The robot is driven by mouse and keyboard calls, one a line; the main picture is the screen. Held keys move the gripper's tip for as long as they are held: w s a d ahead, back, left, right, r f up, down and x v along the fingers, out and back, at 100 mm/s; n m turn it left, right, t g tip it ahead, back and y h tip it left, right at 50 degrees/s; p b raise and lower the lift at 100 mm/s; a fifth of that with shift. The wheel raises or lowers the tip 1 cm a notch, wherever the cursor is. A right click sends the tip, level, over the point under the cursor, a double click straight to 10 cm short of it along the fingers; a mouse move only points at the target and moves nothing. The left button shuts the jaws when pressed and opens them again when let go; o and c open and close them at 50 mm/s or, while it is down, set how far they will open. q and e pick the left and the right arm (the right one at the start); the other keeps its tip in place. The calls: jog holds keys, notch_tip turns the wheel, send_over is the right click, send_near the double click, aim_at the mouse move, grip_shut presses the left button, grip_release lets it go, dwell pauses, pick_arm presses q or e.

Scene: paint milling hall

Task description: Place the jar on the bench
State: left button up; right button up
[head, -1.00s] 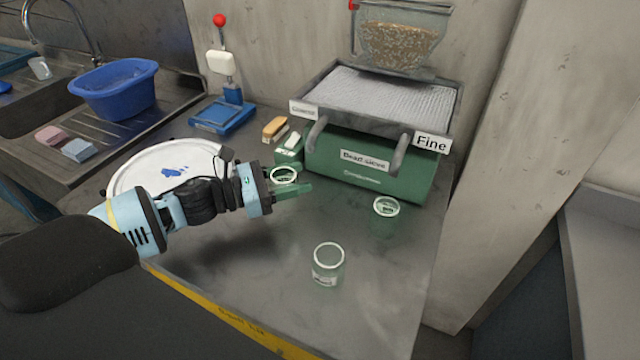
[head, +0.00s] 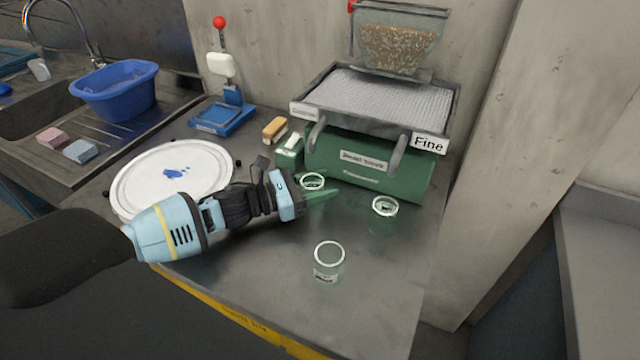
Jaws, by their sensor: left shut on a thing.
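My left gripper (head: 318,194) reaches in from the left over the bench (head: 205,275) and is shut on a clear glass jar (head: 312,180). The rim of this jar shows just behind the green fingers; its lower part is hidden by them. I cannot tell how far its base is from the bench top. A second glass jar (head: 384,206) stands upright on the bench to the right, in front of the green bead sieve. A third glass jar (head: 328,263), with a label, stands upright nearer the front. My right gripper is not in view.
The green bead sieve (head: 415,185) stands behind the jars, with a bead hopper (head: 398,45) above. A round white lid (head: 140,180) lies left, partly behind my arm. A wooden brush (head: 274,128) and blue stand (head: 222,118) are at the back. The front right bench is clear.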

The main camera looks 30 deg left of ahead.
pick_arm(q)
jog(key=shift+f, duration=0.15)
jog(key=o, duration=1)
jog(key=shift+o, duration=0.2)
jog(key=shift+r, duration=0.3)
jog(key=v, duration=1.2)
jog(key=shift+s+f+b, duration=0.1)
jog(key=shift+f+b, duration=0.05)
jog(key=shift+b, duration=0.25)
